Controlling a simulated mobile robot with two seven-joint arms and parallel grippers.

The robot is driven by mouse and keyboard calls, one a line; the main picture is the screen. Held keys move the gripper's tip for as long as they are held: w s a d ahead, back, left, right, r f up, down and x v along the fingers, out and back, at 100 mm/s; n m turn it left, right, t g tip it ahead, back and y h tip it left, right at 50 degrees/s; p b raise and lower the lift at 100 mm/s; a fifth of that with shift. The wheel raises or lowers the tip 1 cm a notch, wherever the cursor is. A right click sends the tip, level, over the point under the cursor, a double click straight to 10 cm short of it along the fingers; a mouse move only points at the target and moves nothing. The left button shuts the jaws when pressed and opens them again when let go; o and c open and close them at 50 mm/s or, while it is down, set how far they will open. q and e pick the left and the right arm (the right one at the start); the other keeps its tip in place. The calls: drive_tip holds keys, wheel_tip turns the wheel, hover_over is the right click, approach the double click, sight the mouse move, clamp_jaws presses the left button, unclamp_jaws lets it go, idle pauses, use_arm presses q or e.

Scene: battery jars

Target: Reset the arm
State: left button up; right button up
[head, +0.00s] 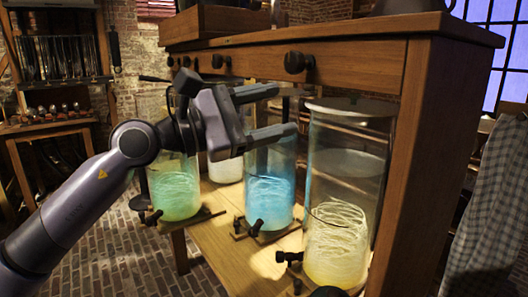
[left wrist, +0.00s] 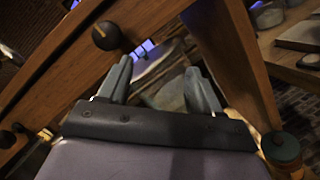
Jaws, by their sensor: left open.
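My left gripper (head: 283,112) is open and empty in the head view. Its fingers point right, in front of the glass jars and below the drawer row of the wooden cabinet. In the left wrist view my left gripper (left wrist: 160,85) shows its two fingers spread apart, with nothing between them. The forearm reaches up from the lower left. My right gripper is not seen in either view.
A yellow jar (head: 345,190), a blue jar (head: 270,185) and a green jar (head: 175,188) stand on the cabinet's lower shelf with taps in front. The wooden cabinet (head: 425,150) has dark drawer knobs. A checked cloth (head: 492,210) hangs at right. Brick floor is clear at lower left.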

use_arm(q)
drive_tip(key=s+a+f+m+t+y+p, duration=0.1)
drive_tip(key=a+f+m+t+y+p, duration=0.2)
drive_tip(key=f+m, duration=0.7)
drive_tip(key=s+a+f+m+t+y+p, duration=0.1)
drive_tip(key=a+f+m+t+y, duration=0.3)
drive_tip(key=a+f+m, duration=0.5)
drive_tip(key=s+a+f+m+t+y+p, duration=0.1)
drive_tip(key=f+m+t+y+p, duration=0.2)
drive_tip(key=f+m, duration=0.75)
drive_tip(key=s+a+f+n+g+y+p, duration=0.1)
drive_tip(key=s+a+f+n+g+y, duration=0.2)
drive_tip(key=s+f+n, duration=0.4)
drive_tip(key=s+a+f+n+g+y+p, duration=0.1)
drive_tip(key=s+a+f+n+g+y, duration=0.2)
drive_tip(key=s+f+n, duration=0.4)
drive_tip(key=s+a+f+g, duration=0.1)
drive_tip(key=s+a+f, duration=0.1)
drive_tip(key=s+f, duration=0.2)
drive_tip(key=shift+s, duration=1.45)
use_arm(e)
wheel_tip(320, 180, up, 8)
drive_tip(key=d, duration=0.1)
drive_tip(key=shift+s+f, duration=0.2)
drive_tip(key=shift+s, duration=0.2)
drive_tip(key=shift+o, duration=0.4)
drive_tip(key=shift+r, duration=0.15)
